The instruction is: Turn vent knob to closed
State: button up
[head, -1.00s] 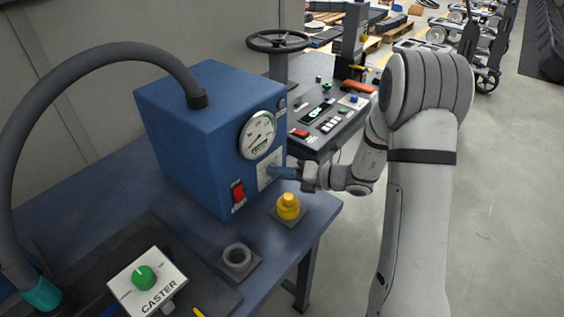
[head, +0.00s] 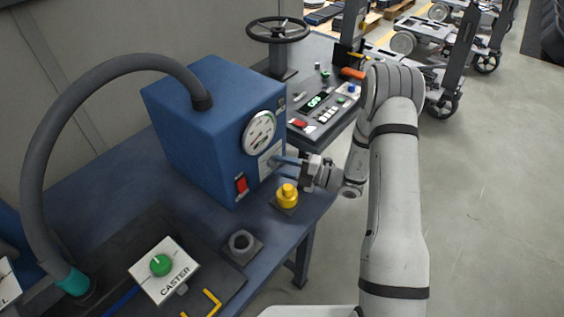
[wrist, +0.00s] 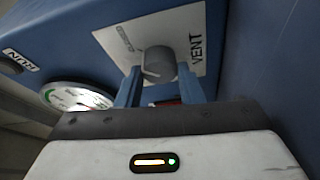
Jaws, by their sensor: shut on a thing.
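The vent knob (wrist: 158,62) is a grey round knob with a pale pointer line, on a white plate (wrist: 188,22) marked VENT on the blue box (head: 190,120). In the wrist view my gripper (wrist: 160,82) has one blue finger on each side of the knob and is shut on it. In the head view my gripper (head: 279,160) reaches the box's front face from the right, and its fingers hide most of the knob. Small print on the plate's far side is too blurred to read.
A round gauge (head: 259,132) sits above the plate, and a red switch (head: 241,185) is lower left. A yellow knob (head: 287,196) stands on the bench just below my gripper. Open floor lies right.

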jog(key=shift+w+m, duration=0.1)
jog(key=shift+m, duration=0.3)
jog(key=o, duration=1)
jog(key=shift+c, duration=0.2)
